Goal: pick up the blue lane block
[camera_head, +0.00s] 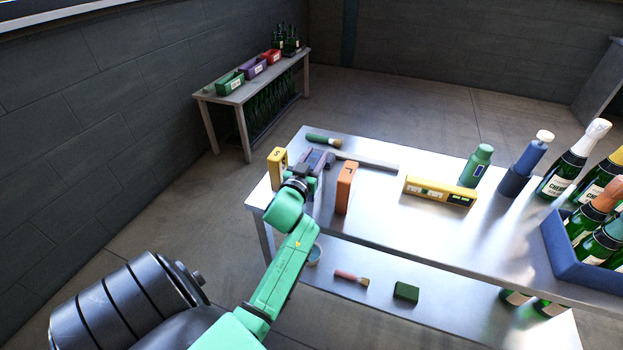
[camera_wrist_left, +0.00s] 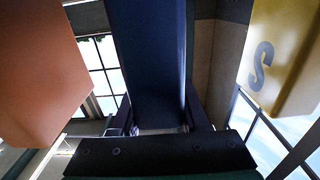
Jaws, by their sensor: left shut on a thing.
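The blue lane block (camera_wrist_left: 147,55) fills the middle of the left wrist view, between the two fingers of my left gripper (camera_wrist_left: 160,122). The jaws are shut on its sides. In the head view my left gripper (camera_head: 310,168) is at the left end of the steel table, and it and the wrist mostly hide the block. I cannot tell whether the block touches the table. A yellow block marked S (camera_head: 278,168) stands to the left of it, and an orange block (camera_head: 345,188) stands to the right. My right gripper is not in view.
The steel table (camera_head: 400,225) also holds a green-handled brush (camera_head: 323,140), a yellow level (camera_head: 440,191), a green bottle (camera_head: 476,166) and a blue crate (camera_head: 575,255) of bottles. The table's middle front is clear. A brush and a green block (camera_head: 406,291) lie on the lower shelf.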

